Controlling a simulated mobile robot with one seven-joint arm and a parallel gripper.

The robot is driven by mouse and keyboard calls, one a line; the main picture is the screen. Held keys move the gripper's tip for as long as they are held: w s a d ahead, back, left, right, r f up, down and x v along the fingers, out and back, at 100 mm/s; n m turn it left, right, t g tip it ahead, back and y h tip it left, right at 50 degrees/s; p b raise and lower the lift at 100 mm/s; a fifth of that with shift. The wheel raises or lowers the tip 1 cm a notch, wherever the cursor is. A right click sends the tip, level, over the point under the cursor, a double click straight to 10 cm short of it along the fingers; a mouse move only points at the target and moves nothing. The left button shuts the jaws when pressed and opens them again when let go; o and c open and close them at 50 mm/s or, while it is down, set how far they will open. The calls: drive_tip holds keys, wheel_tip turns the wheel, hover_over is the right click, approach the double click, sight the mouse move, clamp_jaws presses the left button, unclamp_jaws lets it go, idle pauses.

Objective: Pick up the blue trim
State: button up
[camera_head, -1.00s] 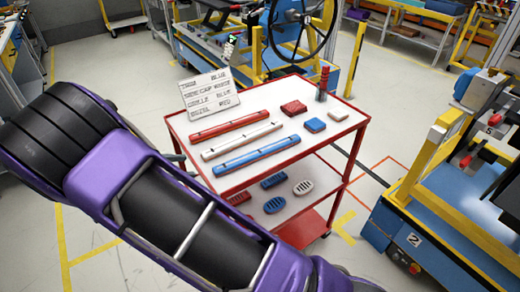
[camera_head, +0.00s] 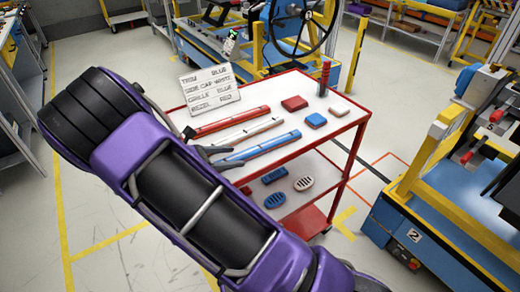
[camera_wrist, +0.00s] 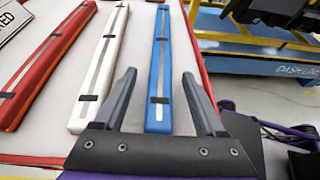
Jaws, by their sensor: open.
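The blue trim (camera_head: 258,148) is a long bar lying on the top of a red and white cart, nearest the cart's front edge. In the wrist view the blue trim (camera_wrist: 160,65) runs away from me between the two fingers of my gripper (camera_wrist: 158,95). The fingers are apart and do not visibly touch it. In the head view my gripper (camera_head: 205,155) is at the left end of the trims, partly hidden behind my arm. A white trim (camera_wrist: 102,65) lies to its left in the wrist view, and a red trim (camera_wrist: 50,62) lies beyond that.
The cart top (camera_head: 290,120) also holds a sign (camera_head: 210,87), a red block (camera_head: 294,103), a blue block (camera_head: 316,120), a pale block (camera_head: 340,111) and a dark red upright item (camera_head: 324,78). Vent-like parts lie on the lower shelf. A blue and yellow station (camera_head: 430,215) stands at right.

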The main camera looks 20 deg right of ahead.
sight(238, 156)
drive_tip(key=shift+x, duration=1.55)
drive_tip(key=shift+r, duration=0.1)
clamp_jaws()
